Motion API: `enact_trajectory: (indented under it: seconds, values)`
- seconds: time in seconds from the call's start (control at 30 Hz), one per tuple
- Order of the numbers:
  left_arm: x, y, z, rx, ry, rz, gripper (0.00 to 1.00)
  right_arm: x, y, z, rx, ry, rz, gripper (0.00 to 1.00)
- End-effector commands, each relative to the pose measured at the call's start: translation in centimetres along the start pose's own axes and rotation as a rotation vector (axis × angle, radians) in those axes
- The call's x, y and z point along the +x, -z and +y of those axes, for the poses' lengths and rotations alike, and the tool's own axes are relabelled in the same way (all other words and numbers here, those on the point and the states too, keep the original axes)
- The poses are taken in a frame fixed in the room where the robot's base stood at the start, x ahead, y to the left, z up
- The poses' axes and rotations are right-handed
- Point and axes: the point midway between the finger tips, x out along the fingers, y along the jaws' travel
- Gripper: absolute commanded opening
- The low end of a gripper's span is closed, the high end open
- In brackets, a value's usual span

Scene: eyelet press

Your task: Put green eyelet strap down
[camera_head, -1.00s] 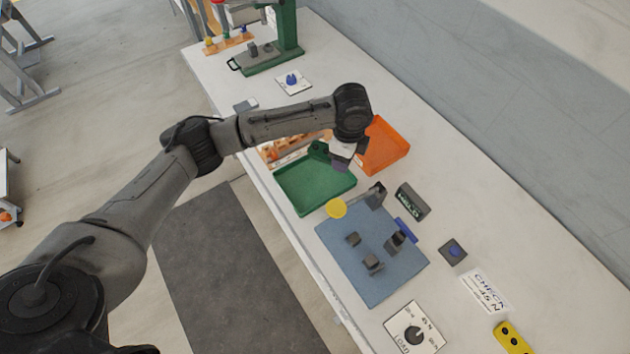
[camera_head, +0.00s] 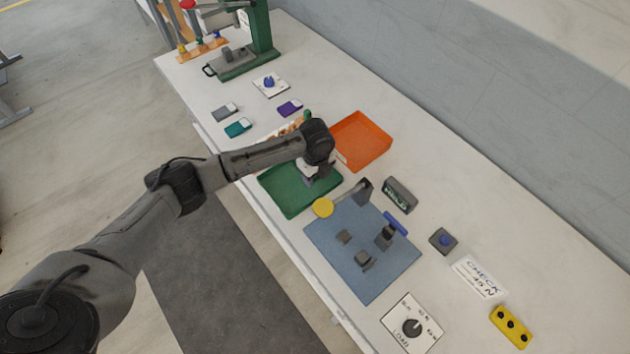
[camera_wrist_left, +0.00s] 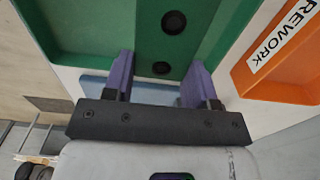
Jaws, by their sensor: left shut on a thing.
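The green eyelet strap (camera_wrist_left: 166,45) shows in the left wrist view as a green band with two dark round eyelets, between the purple fingers of my left gripper (camera_wrist_left: 160,82). The gripper is shut on it. In the head view my left gripper (camera_head: 309,180) is over the far right part of the green tray (camera_head: 285,198). The green tray's walls also show around the strap in the wrist view (camera_wrist_left: 85,30). I cannot tell whether the strap touches the tray floor. My right gripper is not in view.
An orange tray (camera_head: 362,140), labelled REWORK in the wrist view, stands just right of the green tray. A blue mat (camera_head: 350,265) with grey fixtures and a yellow disc (camera_head: 323,207) are nearer. The green press (camera_head: 262,45) stands at the far end. Teal, grey and purple pieces lie beyond the tray.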

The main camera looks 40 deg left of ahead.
Motion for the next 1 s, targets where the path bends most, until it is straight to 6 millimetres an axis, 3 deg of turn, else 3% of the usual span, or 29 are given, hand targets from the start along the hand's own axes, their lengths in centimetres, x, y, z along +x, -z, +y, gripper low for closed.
enact_trajectory:
  seconds: [0.4,0.83,0.87,1.0]
  values:
    - [3.8,0.0,0.1,-0.001,-0.001,0.0,0.26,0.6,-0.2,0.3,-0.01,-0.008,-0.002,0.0]
    - [4.2,0.0,0.0,0.0,0.0,0.0,0.26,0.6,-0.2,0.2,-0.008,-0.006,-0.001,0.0]
    - [4.2,0.0,0.0,0.0,0.001,0.0,0.55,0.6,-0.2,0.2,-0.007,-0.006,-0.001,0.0]
    - [4.2,0.0,0.0,0.0,0.001,0.0,0.68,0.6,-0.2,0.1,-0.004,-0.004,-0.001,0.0]
